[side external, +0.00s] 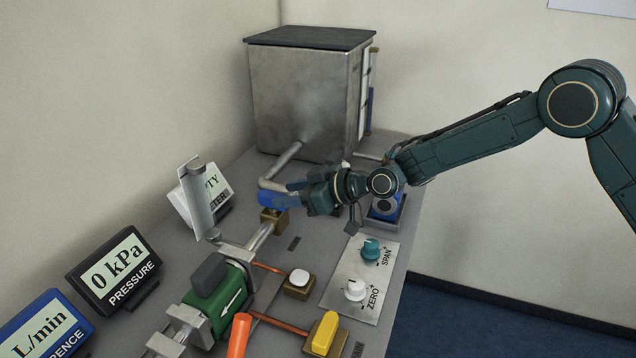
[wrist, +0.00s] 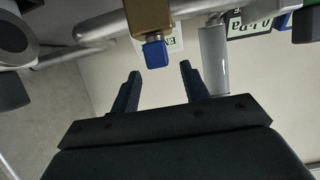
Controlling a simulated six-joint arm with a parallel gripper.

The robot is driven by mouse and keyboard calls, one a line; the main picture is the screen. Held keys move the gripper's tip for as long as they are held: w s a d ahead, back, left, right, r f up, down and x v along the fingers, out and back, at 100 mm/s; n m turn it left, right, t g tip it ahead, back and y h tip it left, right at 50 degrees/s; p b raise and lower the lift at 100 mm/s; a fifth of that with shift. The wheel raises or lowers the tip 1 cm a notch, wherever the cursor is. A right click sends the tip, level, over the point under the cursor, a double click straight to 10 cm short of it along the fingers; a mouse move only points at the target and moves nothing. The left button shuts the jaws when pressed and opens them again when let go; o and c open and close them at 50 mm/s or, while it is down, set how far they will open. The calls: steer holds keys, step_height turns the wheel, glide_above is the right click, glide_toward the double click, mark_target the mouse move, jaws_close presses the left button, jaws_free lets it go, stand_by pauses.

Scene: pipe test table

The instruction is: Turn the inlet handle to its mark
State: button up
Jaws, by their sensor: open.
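The inlet handle seems to be the blue lever (side external: 277,200) on a brass valve body (side external: 273,222) in the pipe from the metal tank. In the wrist view the blue handle (wrist: 155,54) is seen end-on beside the brass body (wrist: 150,17). My gripper (side external: 300,197) is open close to the right end of the lever. In the wrist view the fingers of my gripper (wrist: 160,70) point toward the handle, which appears between and just beyond their tips. I see no clear contact. I cannot make out the mark.
The metal tank (side external: 305,100) stands behind. A grey upright cylinder (side external: 197,200) and a green meter (side external: 218,300) are left and in front. Orange (side external: 238,335) and yellow (side external: 325,333) handles, a knob panel (side external: 365,275) and a blue part (side external: 386,207) are nearby.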

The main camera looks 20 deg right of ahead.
mark_target(276, 195)
steer(key=shift+x, duration=2.5)
steer(key=c, duration=1)
